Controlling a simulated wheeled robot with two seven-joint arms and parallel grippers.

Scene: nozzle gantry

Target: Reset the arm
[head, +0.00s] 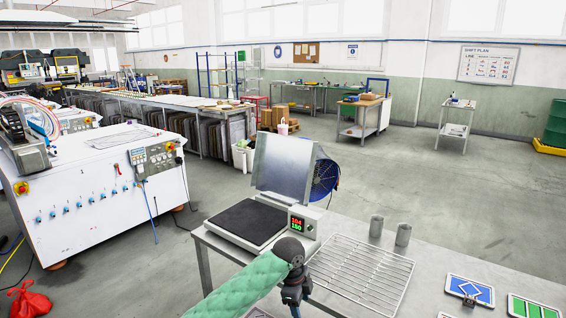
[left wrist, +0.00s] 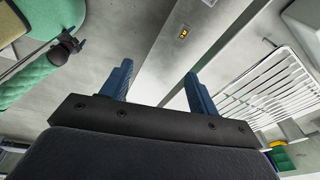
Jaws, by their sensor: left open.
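My left arm, in a green sleeve, comes in from the bottom left of the head view. Its black gripper (head: 294,306) hangs down in front of the grey table (head: 213,250), beside the left edge of the wire rack (head: 352,272). In the left wrist view its two blue fingers (left wrist: 157,84) stand wide apart with nothing between them. The wire rack also shows there at the right (left wrist: 265,90). Another green sleeve with a black end and a small blue tip (left wrist: 72,43) shows at the upper left, probably my right arm; its jaws are too small to read.
On the table stand a black-topped hotplate (head: 247,221) with a lit display and metal shield (head: 283,168), two metal cups (head: 376,226) (head: 403,234) and coloured cards (head: 470,291). A white machine (head: 95,190) stands left. The floor (head: 400,180) behind is open.

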